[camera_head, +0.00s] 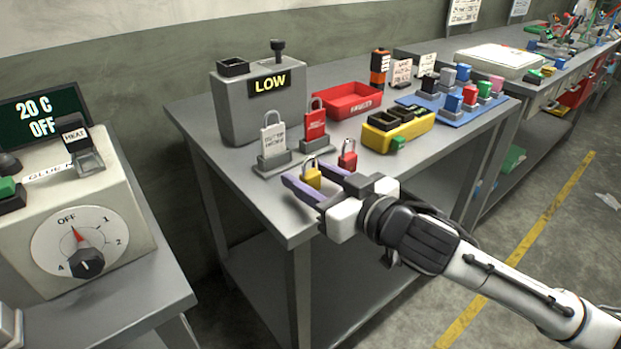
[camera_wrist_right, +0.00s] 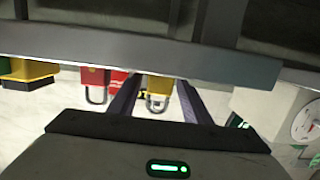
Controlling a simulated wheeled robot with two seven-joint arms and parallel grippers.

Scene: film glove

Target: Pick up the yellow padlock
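The yellow padlock (camera_head: 312,178) stands upright near the front left corner of the grey metal table (camera_head: 265,205), its shackle on top. My right gripper (camera_head: 304,171) reaches in low from the right, its purple fingers open on either side of the padlock. In the right wrist view, which looks upside down, the yellow padlock (camera_wrist_right: 160,86) sits between the two fingers, with some gap visible. I cannot tell whether either finger touches it. My left gripper is not in view.
A red padlock (camera_head: 348,156) stands just behind the right finger. A yellow tray (camera_head: 383,140), a red bin (camera_head: 340,103) and a grey "LOW" box (camera_head: 238,108) are farther back.

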